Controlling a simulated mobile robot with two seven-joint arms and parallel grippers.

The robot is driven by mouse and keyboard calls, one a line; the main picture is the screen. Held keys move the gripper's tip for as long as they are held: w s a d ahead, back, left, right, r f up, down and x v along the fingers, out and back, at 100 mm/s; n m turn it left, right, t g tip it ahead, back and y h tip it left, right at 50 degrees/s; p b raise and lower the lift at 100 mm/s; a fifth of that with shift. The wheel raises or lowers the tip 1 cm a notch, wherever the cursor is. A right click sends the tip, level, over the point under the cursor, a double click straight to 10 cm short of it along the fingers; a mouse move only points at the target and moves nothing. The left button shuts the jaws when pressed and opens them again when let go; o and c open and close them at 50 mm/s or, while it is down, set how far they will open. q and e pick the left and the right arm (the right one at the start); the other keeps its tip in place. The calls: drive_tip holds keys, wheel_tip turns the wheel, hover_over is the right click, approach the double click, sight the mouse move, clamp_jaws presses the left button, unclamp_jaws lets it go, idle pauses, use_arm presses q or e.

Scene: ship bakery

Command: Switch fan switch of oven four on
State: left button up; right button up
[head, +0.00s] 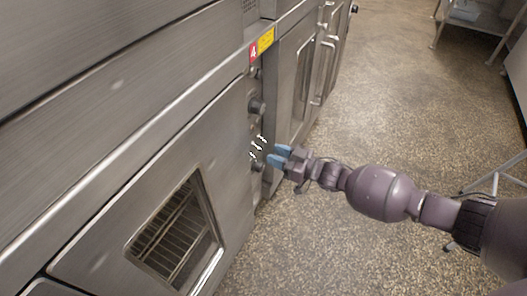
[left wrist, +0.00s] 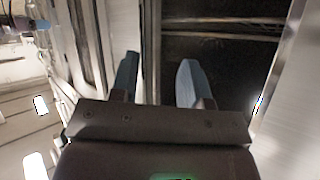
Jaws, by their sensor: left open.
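Oven four's control strip (head: 254,125) is a narrow vertical metal panel under a red label with a 4 (head: 253,51). It carries a dark upper knob (head: 257,106), small white marks and a dark lower knob (head: 257,166). I cannot tell which control is the fan switch. My right gripper (head: 279,155) has its blue fingers apart, just right of the lower knob; contact is unclear. My left gripper is out of the head view. In the left wrist view, my left gripper (left wrist: 158,78) is open and empty, in front of a metal frame and dark panel.
The oven door (head: 100,225) with a window and wire racks fills the left. Another oven unit with handles (head: 300,75) stands beyond the strip. Speckled floor (head: 400,100) is open to the right. A metal table (head: 475,20) stands at the back right.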

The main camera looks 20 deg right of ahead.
sight(257, 147)
drive_tip(key=shift+b+x, duration=0.45)
drive_tip(key=shift+x, duration=1.65)
clamp_jaws()
